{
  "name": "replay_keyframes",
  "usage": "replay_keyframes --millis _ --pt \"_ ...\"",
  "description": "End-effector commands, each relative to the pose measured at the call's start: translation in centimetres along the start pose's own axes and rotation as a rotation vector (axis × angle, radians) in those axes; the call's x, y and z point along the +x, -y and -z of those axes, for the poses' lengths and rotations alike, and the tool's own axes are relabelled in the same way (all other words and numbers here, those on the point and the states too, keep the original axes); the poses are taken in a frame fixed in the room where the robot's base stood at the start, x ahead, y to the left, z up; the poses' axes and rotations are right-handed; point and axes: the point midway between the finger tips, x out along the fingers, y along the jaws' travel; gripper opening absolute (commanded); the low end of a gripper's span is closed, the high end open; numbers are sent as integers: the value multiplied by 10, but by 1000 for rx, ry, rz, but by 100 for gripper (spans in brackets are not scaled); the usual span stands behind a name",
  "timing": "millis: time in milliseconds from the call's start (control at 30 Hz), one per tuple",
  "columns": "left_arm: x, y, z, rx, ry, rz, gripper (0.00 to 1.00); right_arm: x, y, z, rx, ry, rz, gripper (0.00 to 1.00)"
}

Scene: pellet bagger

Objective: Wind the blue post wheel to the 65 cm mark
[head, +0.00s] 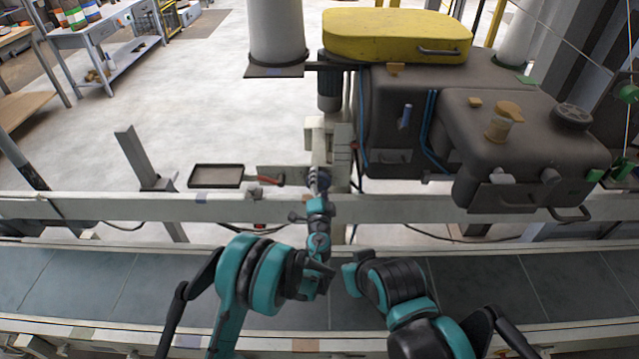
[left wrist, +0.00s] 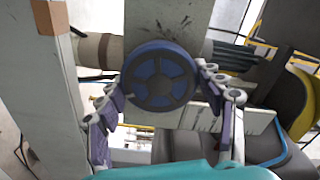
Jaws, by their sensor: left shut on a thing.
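The blue post wheel (left wrist: 160,77) faces the left wrist view, a round blue rim with spokes on a pale post (left wrist: 165,22). My left gripper (left wrist: 161,86) has its fingers on both sides of the wheel's rim and is shut on it. In the head view my left gripper (head: 317,182) reaches forward over the rail to the post (head: 341,150), and largely covers the wheel. No scale, pointer or 65 cm mark can be read in either view. My right arm's links show at the lower right of the head view, but I cannot make out its gripper.
A dark grey machine body (head: 405,110) with a yellow lid (head: 397,35) stands right of the post. A shallow tray (head: 216,176) is left of it. A rail (head: 110,207) and conveyor belt (head: 90,283) run across in front. Open floor lies behind at left.

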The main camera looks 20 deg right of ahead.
Motion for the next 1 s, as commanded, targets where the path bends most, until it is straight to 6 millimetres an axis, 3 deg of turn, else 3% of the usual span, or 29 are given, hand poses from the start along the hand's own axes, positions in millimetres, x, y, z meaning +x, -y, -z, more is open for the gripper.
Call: replay_keyframes --millis 633,667,733,1000 --pt "0 0 -1 -54 1 0 38 0 0 0 0 0 0 0" --pt "0 0 -1 -54 1 0 70 0 0 0 0 0 0 0" --pt "0 0 -1 -54 1 0 88 0 0 0 0 0 0 0" --pt "0 0 0 -53 0 0 89 0 0 0 0 0 0 0"
